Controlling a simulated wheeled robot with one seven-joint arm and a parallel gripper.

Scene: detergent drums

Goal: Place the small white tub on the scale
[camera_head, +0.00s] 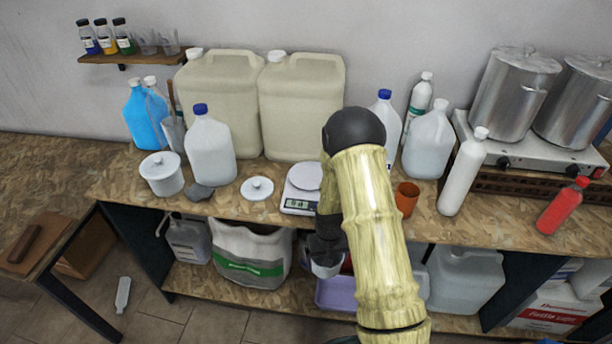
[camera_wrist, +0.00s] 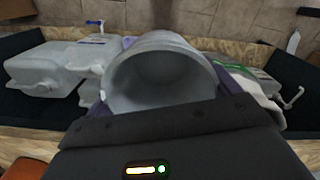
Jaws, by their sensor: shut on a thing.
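The small white tub (camera_head: 327,269) is held in my gripper (camera_head: 325,248), in front of the worktop's front edge and below its level. In the wrist view the tub (camera_wrist: 162,80) shows its round open mouth, and its inside looks empty. The black gripper body hides its near part. The scale (camera_head: 297,204) stands on the worktop above and behind the gripper, with a pale round plate and a small display. My arm hides the scale's right side. Nothing shows on the visible part of its plate.
A white lid (camera_head: 257,188) and a lidded white pot (camera_head: 162,175) are left of the scale. An orange cup (camera_head: 406,198) stands to the right, beyond my arm. Large canisters (camera_head: 300,110) stand behind. A white sack (camera_head: 250,257) and a purple bin (camera_head: 336,294) are on the lower shelf.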

